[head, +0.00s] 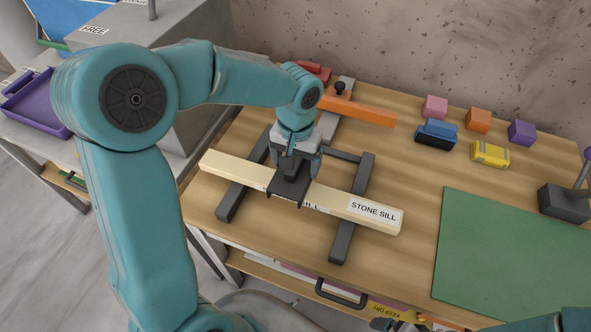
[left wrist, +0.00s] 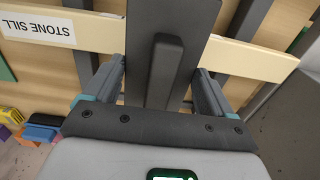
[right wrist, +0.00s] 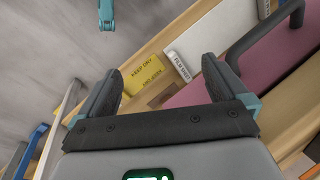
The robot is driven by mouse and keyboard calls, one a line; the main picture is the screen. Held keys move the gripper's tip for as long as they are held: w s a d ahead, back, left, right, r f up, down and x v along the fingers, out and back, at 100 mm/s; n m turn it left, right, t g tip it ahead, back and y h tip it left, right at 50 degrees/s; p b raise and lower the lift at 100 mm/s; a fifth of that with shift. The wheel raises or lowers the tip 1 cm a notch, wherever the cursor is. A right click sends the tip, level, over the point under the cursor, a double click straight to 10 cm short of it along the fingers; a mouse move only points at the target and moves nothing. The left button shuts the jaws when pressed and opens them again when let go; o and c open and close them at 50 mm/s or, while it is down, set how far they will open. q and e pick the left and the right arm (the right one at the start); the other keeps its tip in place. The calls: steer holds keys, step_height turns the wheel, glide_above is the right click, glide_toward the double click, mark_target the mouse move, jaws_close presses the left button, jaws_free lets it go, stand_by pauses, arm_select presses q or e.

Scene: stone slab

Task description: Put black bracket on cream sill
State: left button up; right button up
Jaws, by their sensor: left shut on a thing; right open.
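The cream sill (head: 235,172), labelled STONE SILL, lies across dark grey supports on the wooden bench; it also shows in the left wrist view (left wrist: 100,32). The black bracket (head: 288,189) is at the middle of the sill, over its top and reaching past its front edge. My left gripper (head: 297,160) is shut on the bracket from above. In the left wrist view the bracket's raised rib (left wrist: 165,70) stands between the fingers. Whether the bracket touches the sill is hard to tell. My right gripper (right wrist: 160,85) is open and empty, low before the bench front.
An orange bar with a black knob (head: 358,110) lies behind the sill. Small pink, orange, purple, blue and yellow blocks (head: 490,154) stand at the back right. A green mat (head: 510,245) covers the right front. A drawer with a dark handle (head: 341,293) is below.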

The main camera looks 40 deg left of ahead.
arm_select(q)
step_height(320, 180, down, 4)
steer(key=shift+a+r, duration=0.1)
steer(key=shift+f, duration=0.2)
steer(key=shift+f, duration=0.2)
steer(key=o, duration=0.9)
steer(key=shift+c, duration=0.2)
steer(key=shift+r, duration=0.25)
step_height(320, 180, up, 12)
